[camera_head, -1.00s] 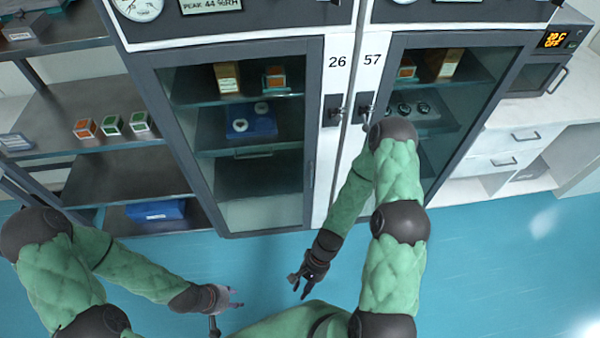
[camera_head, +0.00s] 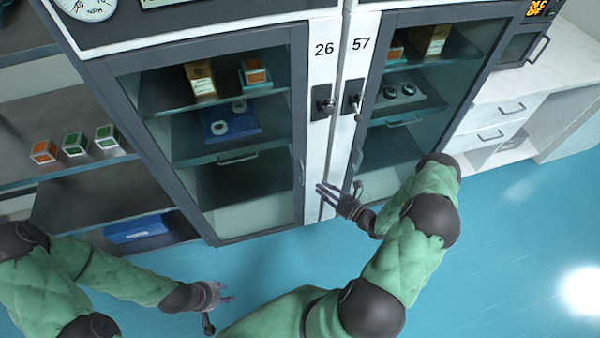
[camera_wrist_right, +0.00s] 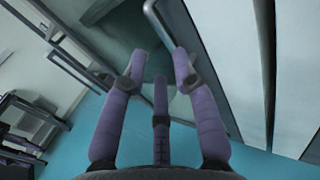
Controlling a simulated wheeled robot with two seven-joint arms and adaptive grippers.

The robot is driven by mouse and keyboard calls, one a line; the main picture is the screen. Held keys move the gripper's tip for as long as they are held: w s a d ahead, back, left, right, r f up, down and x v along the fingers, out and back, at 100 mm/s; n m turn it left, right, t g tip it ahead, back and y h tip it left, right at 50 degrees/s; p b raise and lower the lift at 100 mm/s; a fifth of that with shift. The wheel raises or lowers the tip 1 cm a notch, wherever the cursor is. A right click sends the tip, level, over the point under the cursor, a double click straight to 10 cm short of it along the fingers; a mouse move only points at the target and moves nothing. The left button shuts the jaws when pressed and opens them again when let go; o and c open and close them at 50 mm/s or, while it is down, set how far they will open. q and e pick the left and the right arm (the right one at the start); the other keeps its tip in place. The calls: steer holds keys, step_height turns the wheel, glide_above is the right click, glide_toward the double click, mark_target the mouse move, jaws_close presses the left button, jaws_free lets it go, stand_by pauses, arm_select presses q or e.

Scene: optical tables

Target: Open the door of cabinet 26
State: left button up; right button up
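Cabinet 26 (camera_head: 222,238) stands at the left of the cabinet pair, its glass door (camera_head: 225,195) shut. A dark latch (camera_head: 323,102) sits below the number 26, and a small vertical handle (camera_head: 301,172) is on the door's right edge. My right gripper (camera_head: 329,194) is in front of the white strip between the cabinets, fingers pointing left, just right of that handle. In the right wrist view its fingers (camera_wrist_right: 158,70) are spread and empty, with a metal bar handle (camera_wrist_right: 160,22) beyond them; I cannot tell which handle. My left gripper (camera_head: 225,293) is open and empty, low over the floor.
Cabinet 57 (camera_head: 440,120) stands to the right, also shut, with its own latch (camera_head: 355,102). An open shelf (camera_head: 60,110) with small boxes is at the left. A white counter with drawers (camera_head: 500,110) is at the right. Blue floor lies clear in front.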

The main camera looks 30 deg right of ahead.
mark_target(303, 174)
steer(key=b+x, duration=0.1)
steer(key=x, duration=0.9)
steer(key=shift+w+a+b, duration=0.15)
steer(key=shift+a+b, duration=0.05)
steer(key=shift+b, duration=0.2)
steer(key=shift+c, duration=0.3)
jaws_close()
